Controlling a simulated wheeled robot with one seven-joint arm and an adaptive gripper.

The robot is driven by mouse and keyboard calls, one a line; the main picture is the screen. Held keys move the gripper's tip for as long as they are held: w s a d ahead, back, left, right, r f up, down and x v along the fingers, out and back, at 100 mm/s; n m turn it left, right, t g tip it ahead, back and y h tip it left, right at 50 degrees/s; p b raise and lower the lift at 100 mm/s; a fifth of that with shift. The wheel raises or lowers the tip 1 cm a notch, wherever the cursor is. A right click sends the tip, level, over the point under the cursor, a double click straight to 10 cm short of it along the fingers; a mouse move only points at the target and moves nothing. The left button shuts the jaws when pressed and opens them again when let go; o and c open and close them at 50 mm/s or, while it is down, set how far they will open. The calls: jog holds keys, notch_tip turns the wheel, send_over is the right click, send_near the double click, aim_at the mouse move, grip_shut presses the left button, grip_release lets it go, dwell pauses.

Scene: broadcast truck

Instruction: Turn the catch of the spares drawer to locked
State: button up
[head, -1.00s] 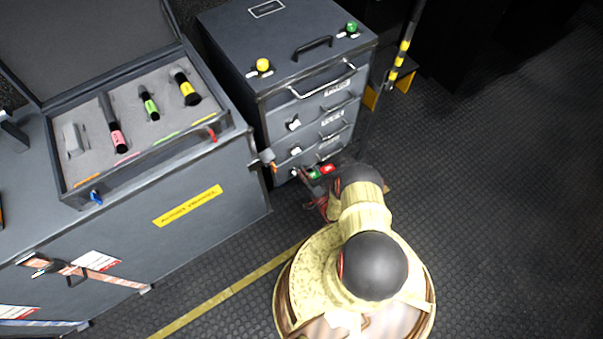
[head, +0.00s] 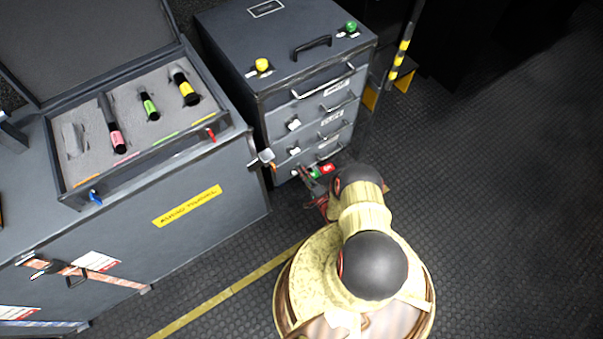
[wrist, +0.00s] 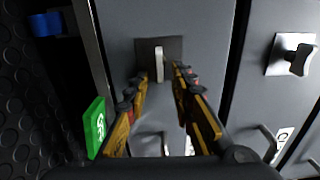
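A grey drawer cabinet (head: 318,88) stands at the top centre of the head view. White catches (head: 293,124) show on its drawer fronts. In the wrist view, a thin pale catch lever (wrist: 159,64) on a dark square plate stands out from one drawer front. My gripper (wrist: 161,76) is open, with one finger on each side of that lever. I cannot tell whether either fingertip touches it. The drawer labels are too small to read, so I cannot tell which is the spares drawer.
Another catch (wrist: 295,58) on a pale plate sits on the neighbouring drawer to the right in the wrist view. A green tag (wrist: 95,126) is at the left. A grey case (head: 150,150) with an open lid stands left of the cabinet. Floor at the right is clear.

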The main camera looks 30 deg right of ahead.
jog(key=s, duration=0.7)
jog(key=shift+s, duration=0.25)
jog(key=shift+d, duration=0.1)
dwell(0.4)
